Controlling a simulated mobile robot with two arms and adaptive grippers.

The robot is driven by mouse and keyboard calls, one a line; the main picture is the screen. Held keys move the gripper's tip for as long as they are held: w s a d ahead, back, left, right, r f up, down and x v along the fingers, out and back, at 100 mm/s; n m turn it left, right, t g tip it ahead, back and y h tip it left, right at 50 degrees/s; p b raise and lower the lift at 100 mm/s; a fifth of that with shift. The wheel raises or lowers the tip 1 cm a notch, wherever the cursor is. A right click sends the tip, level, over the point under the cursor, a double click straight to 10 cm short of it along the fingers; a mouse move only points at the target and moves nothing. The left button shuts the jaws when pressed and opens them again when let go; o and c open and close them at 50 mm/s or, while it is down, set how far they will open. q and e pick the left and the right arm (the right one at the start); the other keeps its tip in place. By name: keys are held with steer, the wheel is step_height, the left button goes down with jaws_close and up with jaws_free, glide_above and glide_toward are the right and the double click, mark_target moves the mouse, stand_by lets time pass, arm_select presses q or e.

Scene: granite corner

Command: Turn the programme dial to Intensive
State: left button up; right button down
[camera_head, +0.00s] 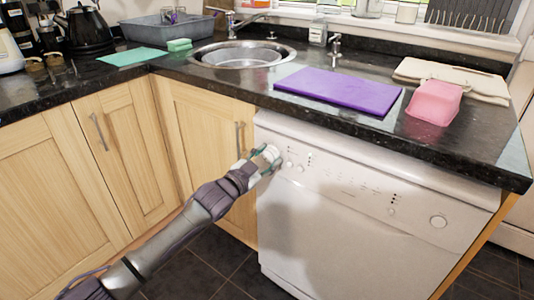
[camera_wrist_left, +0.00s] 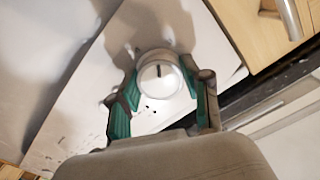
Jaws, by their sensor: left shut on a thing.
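The white dishwasher (camera_head: 345,235) stands under the granite worktop, with its control panel along the top of the door. The programme dial (camera_head: 271,153) is at the panel's left end. It is round and white, and in the wrist view (camera_wrist_left: 158,82) a short dark mark on its face points roughly up the picture. My left gripper (camera_head: 264,161) is at the dial, and its green-padded fingers (camera_wrist_left: 158,90) are shut on the dial from both sides. The programme labels around the dial are too small to read. My right gripper is in neither view.
A purple board (camera_head: 338,90) and a pink tub (camera_head: 434,102) lie on the worktop above. Wooden cupboards (camera_head: 120,135) stand to the left.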

arm_select(q)
steer(key=shift+m, duration=0.4)
steer(key=shift+f+m+p, duration=0.1)
steer(key=shift+m+p, duration=0.65)
steer(key=shift+m, duration=1.05)
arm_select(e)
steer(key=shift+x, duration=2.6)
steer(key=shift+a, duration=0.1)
arm_select(q)
steer(key=o, duration=1.2)
steer(key=shift+c, duration=0.2)
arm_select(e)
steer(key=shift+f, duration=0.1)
arm_select(q)
steer(key=v, duration=1.2)
